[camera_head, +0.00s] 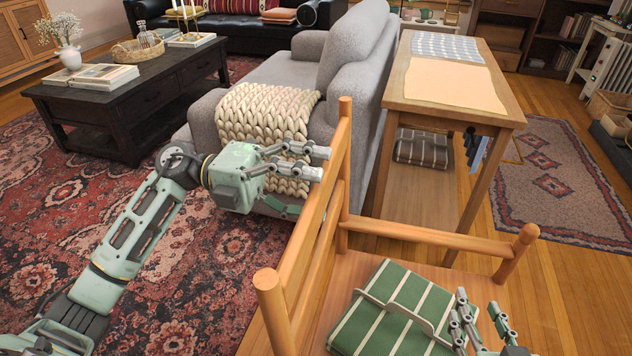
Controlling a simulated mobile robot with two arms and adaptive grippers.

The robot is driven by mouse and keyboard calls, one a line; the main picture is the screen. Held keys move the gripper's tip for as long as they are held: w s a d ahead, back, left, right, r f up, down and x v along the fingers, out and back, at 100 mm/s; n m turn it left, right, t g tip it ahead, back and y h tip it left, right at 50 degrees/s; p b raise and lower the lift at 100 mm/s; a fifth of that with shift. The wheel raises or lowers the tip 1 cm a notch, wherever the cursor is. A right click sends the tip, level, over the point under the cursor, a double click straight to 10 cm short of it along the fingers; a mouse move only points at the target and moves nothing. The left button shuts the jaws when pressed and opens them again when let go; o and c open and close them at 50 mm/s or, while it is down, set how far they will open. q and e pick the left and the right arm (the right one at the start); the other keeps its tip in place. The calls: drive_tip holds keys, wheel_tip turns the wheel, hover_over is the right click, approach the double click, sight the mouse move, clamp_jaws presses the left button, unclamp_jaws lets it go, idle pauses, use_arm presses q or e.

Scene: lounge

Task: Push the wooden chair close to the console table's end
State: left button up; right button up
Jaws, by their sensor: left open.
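The wooden chair (379,265) stands at the lower right, its slatted back on the left and a low side rail towards the console table. A green striped cushion (365,322) lies on its seat. The console table (455,111) is beyond the chair, its near end facing it, with a floor gap between. My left gripper (305,180) is open at the outer side of the chair's back, fingers pointing right towards the slats; contact is unclear. My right gripper (481,312) is over the seat's right part by the cushion, cut off by the bottom edge; its opening is unclear.
A grey sofa (285,70) with a knitted throw (262,112) stands left of the console table. A dark coffee table (120,112) is at upper left. A patterned rug (90,220) covers the left floor; a smaller rug (560,180) lies right of the console table.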

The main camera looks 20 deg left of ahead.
use_arm(q)
drive_tip(key=shift+w+d, duration=0.1)
drive_tip(key=shift+d, duration=0.85)
use_arm(e)
drive_tip(key=f, duration=0.1)
drive_tip(key=s+f+g, duration=0.1)
drive_tip(key=d+f, duration=0.1)
drive_tip(key=shift+s+f+g, duration=0.1)
drive_tip(key=shift+s+g, duration=0.25)
drive_tip(key=shift+g, duration=0.05)
use_arm(q)
clamp_jaws()
